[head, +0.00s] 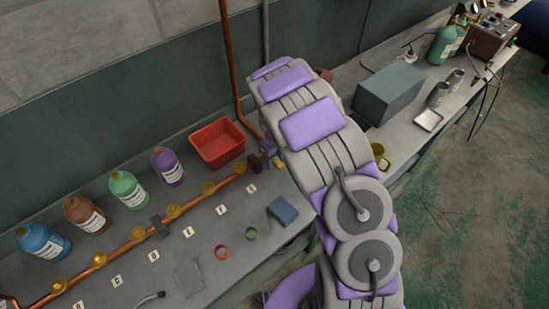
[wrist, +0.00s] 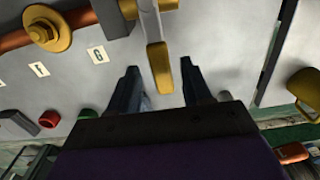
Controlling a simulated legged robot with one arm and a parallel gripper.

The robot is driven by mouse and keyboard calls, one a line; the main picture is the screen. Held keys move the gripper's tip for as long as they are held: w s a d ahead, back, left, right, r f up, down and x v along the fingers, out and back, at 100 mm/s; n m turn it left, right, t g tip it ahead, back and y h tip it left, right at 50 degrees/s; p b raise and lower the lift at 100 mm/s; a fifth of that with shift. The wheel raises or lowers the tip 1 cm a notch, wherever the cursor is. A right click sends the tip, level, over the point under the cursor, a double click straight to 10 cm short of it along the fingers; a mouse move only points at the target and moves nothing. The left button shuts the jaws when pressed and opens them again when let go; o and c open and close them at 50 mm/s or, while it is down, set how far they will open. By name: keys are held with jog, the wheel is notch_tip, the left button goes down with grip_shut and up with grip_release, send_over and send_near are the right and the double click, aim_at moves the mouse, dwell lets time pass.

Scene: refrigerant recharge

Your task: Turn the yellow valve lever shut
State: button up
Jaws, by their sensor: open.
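The yellow valve lever (wrist: 159,68) hangs down from a grey valve body (wrist: 148,18) at the top middle of the wrist view. My gripper (wrist: 161,74) is open, with one dark finger on each side of the lever's lower end. Gaps show between the lever and both fingers. Whether the lever's tip reaches to the depth of the fingers I cannot tell. In the head view my arm covers most of this spot. Only a small yellow piece (head: 277,162), seemingly the lever, shows beside the arm at the end of the copper pipe (head: 112,254).
Letter tags and yellow round fittings line the pipe. A red bin (head: 217,144) and several bottles stand behind it. A blue block (head: 283,211), red ring (head: 222,252) and green ring (head: 251,233) lie in front. A yellow mug (head: 379,156) and grey box (head: 389,94) stand right.

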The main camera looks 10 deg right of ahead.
aim_at(275, 161)
notch_tip(275, 161, up, 17)
jog(key=p, duration=0.1)
jog(key=shift+r, duration=0.15)
dwell(0.7)
jog(key=s+d+r+n+b, duration=0.1)
jog(key=s+d+r+n, duration=0.1)
jog(key=s+r+n, duration=0.35)
jog(key=s+d+r+n+b, duration=0.1)
jog(key=s+d+r+n, duration=0.1)
jog(key=s+n, duration=0.7)
jog(key=s+f+n+g+b, duration=0.1)
jog(key=s+f+n+b, duration=0.1)
jog(key=s+n, duration=1.4)
jog(key=s+b, duration=0.1)
jog(key=s, duration=0.6)
jog(key=shift+s+a+f+g, duration=0.15)
jog(key=shift+s+a+g, duration=0.1)
jog(key=shift+s+g, duration=0.15)
jog(key=shift+w, duration=0.1)
jog(key=shift+c, duration=0.6)
jog(key=shift+a, duration=0.15)
